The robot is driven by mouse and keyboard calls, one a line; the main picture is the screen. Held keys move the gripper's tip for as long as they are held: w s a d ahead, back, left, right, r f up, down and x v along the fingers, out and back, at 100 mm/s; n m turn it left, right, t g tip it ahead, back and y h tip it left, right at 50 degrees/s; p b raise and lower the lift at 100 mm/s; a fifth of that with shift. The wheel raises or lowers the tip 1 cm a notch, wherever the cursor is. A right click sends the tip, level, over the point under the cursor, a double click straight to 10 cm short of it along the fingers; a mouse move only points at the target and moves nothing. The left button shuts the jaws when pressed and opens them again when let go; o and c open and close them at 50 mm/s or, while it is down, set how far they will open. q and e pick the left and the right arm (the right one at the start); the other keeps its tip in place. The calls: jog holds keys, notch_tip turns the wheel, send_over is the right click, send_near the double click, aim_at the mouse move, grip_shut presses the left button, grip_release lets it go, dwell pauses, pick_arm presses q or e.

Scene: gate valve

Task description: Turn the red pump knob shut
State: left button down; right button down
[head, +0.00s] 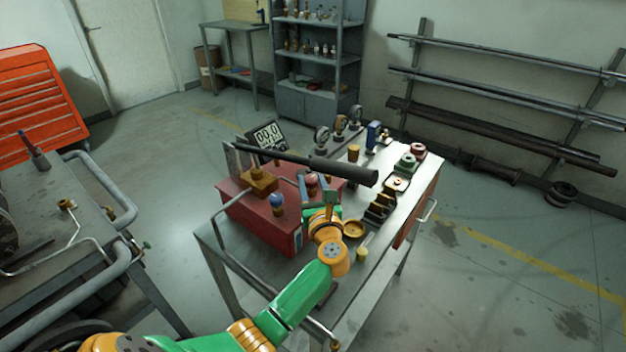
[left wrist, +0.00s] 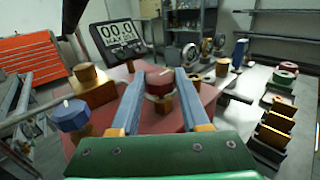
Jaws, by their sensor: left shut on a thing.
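The red pump knob (head: 311,179) sits on top of the red pump body (head: 262,218), near its right end. In the left wrist view the knob (left wrist: 159,80) is a round red cap on a brass fitting. My left gripper (head: 313,184) reaches over the pump from the front. Its two blue-grey fingers (left wrist: 160,84) stand on either side of the red knob, shut on it. A blue knob (head: 277,200) stands to the left on the same pump; it also shows in the left wrist view (left wrist: 70,115). My right gripper is in neither view.
A long black pump lever (head: 343,170) passes just above and behind my gripper. A digital display (head: 267,136) reading 00.0 stands behind the pump. Gauges, brass fittings and flanges (head: 407,161) crowd the right side of the metal table (head: 345,295).

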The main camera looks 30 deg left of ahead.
pick_arm(q)
jog(key=m+t+h+p, duration=0.2)
jog(key=h, duration=0.1)
jog(key=shift+s+a+r+m+t+h, duration=0.2)
jog(key=shift+m+t+h, duration=0.1)
jog(key=shift+m, duration=0.1)
jog(key=shift+a+f+m+t+h+p, duration=0.15)
jog(key=shift+m+t+h+p, duration=0.4)
jog(key=shift+m+h, duration=0.4)
jog(key=shift+h, duration=0.65)
jog(key=shift+c, duration=1.9)
grip_release()
jog(key=shift+w+f, duration=0.1)
